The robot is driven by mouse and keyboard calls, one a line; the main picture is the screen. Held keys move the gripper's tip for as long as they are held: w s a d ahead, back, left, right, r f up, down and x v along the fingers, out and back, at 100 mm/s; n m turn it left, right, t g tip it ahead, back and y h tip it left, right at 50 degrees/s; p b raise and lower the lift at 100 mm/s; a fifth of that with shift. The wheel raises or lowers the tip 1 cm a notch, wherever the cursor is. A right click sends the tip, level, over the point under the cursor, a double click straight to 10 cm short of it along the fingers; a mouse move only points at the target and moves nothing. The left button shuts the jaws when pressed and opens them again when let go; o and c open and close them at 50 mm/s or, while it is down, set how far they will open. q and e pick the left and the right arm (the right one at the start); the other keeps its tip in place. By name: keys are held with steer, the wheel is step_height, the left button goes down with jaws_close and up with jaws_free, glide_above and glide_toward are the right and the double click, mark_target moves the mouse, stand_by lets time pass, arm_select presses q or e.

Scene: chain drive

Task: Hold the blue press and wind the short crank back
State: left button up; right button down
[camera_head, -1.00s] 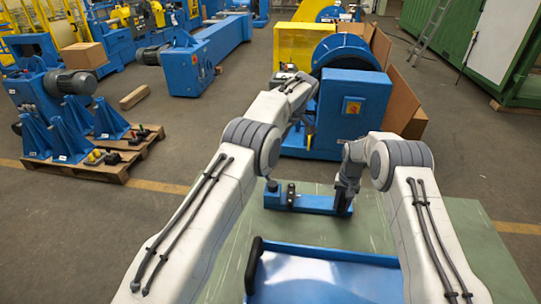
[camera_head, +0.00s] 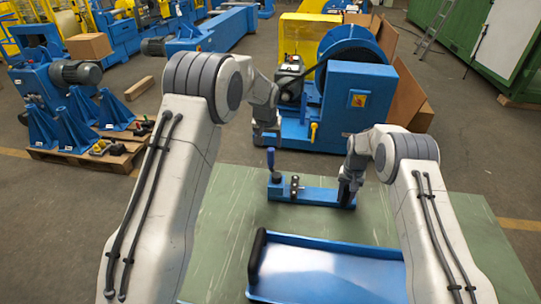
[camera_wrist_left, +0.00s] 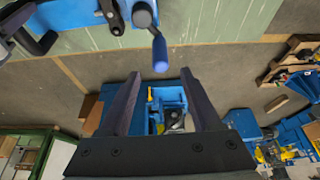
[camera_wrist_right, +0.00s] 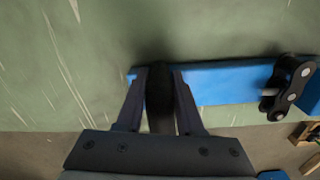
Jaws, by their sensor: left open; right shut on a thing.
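The blue press (camera_head: 318,195) is a low blue bar lying on the green table top, with dark chain links near its left end. The short crank (camera_head: 271,160) stands at that end with its blue grip pointing up. My left gripper (camera_head: 266,142) is open and empty just beyond and above the crank. In the left wrist view the crank's blue grip (camera_wrist_left: 160,54) lies ahead of the open fingers (camera_wrist_left: 163,85), apart from them. My right gripper (camera_head: 347,193) is shut on a dark upright part (camera_wrist_right: 159,85) at the press's right end. The press's bar (camera_wrist_right: 225,82) runs right from there.
A blue-rimmed tray (camera_head: 325,240) with a black handle (camera_head: 257,255) lies in front of the press. A large blue machine (camera_head: 358,105) stands on the floor behind the table. The green table top (camera_head: 228,215) is bare left of the press.

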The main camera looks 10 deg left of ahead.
mark_target(270, 151)
arm_select(q)
steer(key=x, duration=0.9)
steer(key=shift+w+f, duration=0.1)
steer(key=shift+f, duration=0.2)
steer(key=shift+c, duration=0.2)
jaws_close()
